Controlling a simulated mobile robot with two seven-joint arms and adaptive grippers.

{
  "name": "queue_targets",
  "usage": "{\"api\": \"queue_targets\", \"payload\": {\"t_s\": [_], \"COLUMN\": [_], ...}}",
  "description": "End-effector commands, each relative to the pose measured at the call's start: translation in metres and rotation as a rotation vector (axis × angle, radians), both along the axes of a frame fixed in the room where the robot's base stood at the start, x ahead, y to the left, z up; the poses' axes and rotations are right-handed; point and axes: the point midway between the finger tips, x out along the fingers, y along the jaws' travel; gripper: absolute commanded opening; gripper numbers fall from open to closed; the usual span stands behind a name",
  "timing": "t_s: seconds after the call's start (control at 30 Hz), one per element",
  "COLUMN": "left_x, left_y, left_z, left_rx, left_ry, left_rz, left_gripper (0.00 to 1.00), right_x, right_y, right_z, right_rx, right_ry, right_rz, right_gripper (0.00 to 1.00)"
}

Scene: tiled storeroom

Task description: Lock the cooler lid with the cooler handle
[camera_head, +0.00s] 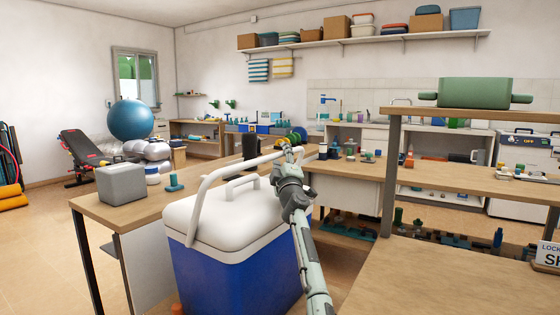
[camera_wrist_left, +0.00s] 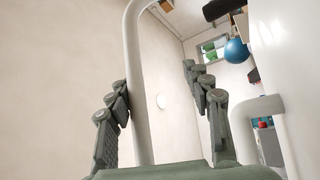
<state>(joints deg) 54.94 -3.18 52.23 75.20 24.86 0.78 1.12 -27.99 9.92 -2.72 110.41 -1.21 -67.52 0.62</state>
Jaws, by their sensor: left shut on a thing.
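The cooler has a blue body (camera_head: 235,277) and a white lid (camera_head: 225,212), which lies down on the body. Its white handle (camera_head: 225,167) is raised, with its crossbar above the lid. My left gripper (camera_head: 288,153) is shut on the right part of the crossbar. In the left wrist view the handle (camera_wrist_left: 139,75) runs between the fingers of the left gripper (camera_wrist_left: 155,78), close to the left-hand finger. The handle's right-hand arm is mostly hidden by my gripper. My right gripper is in neither view.
A wooden table (camera_head: 130,212) behind the cooler holds a grey box (camera_head: 122,184) and small teal items. A raised wooden shelf (camera_head: 475,117) with a green container (camera_head: 475,93) stands to the right. Tiled floor (camera_head: 40,240) is clear at the left.

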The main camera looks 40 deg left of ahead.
Motion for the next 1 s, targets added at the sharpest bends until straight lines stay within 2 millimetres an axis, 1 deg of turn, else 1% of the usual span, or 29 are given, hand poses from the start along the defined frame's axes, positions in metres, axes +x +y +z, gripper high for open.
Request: {"api": "queue_targets", "payload": {"t_s": [0.03,0.33,0.37,0.53,1.0], "left_x": [-0.007,-0.009,-0.008,-0.009,-0.029], "left_y": [0.004,0.002,-0.001,-0.005,-0.032], "left_z": [-0.012,-0.013,-0.009,-0.009,-0.013], "left_rx": [-0.010,-0.009,-0.004,-0.005,-0.004], "left_ry": [0.007,0.008,0.004,0.005,0.003], "left_rz": [0.013,0.015,0.010,0.009,0.011], "left_gripper": [0.36,0.36,0.36,0.36,0.36], "right_x": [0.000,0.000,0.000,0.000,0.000], "right_y": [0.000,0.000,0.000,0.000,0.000], "right_z": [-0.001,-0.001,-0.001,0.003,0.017], "right_rx": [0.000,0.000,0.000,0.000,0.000], "right_ry": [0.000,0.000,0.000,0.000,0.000], "right_rz": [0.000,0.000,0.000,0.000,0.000], "right_gripper": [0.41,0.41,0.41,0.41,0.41]}}
